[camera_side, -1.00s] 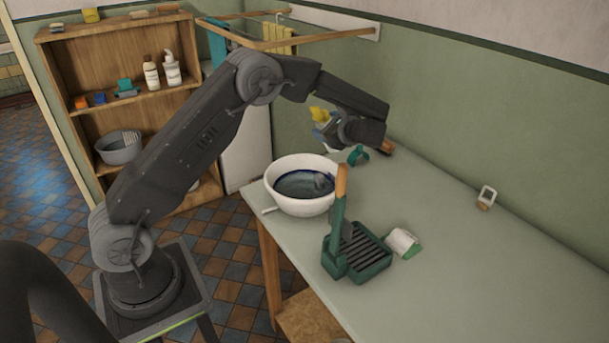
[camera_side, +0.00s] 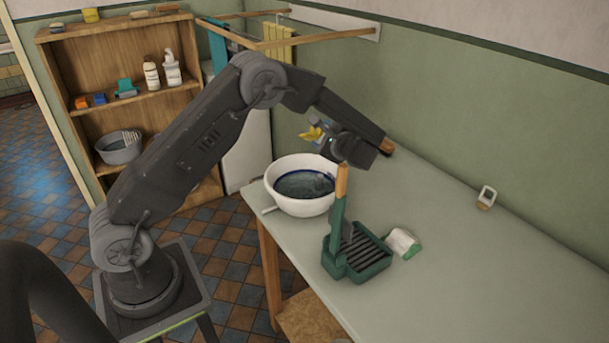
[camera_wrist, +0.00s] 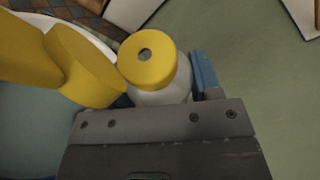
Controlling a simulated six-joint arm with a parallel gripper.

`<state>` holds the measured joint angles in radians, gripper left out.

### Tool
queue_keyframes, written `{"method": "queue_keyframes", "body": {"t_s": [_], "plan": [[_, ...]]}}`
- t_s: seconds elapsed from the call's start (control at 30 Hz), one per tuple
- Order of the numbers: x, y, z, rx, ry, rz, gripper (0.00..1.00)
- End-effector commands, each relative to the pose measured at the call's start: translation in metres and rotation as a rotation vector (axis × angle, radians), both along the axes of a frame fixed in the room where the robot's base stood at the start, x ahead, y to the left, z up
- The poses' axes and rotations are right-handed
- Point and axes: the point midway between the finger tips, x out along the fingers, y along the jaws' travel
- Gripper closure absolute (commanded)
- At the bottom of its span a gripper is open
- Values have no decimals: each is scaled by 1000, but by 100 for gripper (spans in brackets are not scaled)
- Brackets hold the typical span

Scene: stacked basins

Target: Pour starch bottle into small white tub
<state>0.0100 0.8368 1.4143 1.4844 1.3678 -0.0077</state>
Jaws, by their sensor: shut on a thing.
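My gripper (camera_wrist: 163,86) is shut on a pale bottle (camera_wrist: 165,94) with a yellow cap that has a hole in its top. The blue fingers show on either side of the bottle. In the side view my gripper (camera_side: 328,134) is above the back of the white tub, with the yellow cap (camera_side: 311,133) pointing left. The white tub (camera_side: 272,191) stands on the table's near-left end and holds dark liquid. Its rim (camera_wrist: 66,20) shows at upper left in the wrist view. A large yellow piece (camera_wrist: 80,70) lies beside the cap there. The bottle's label is hidden.
A green ribbed tray (camera_side: 338,268) with an upright wooden-handled tool (camera_side: 340,190) stands right in front of the tub. A white and green item (camera_side: 404,243) lies beside it. A small white-framed item (camera_side: 486,197) sits by the wall. The right of the table is clear.

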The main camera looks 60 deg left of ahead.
Motion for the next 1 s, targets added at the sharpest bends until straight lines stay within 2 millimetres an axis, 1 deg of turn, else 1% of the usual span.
{"method": "queue_keyframes", "body": {"t_s": [1.0], "plan": [[2,1,-20,33,-134,-1,65]]}}
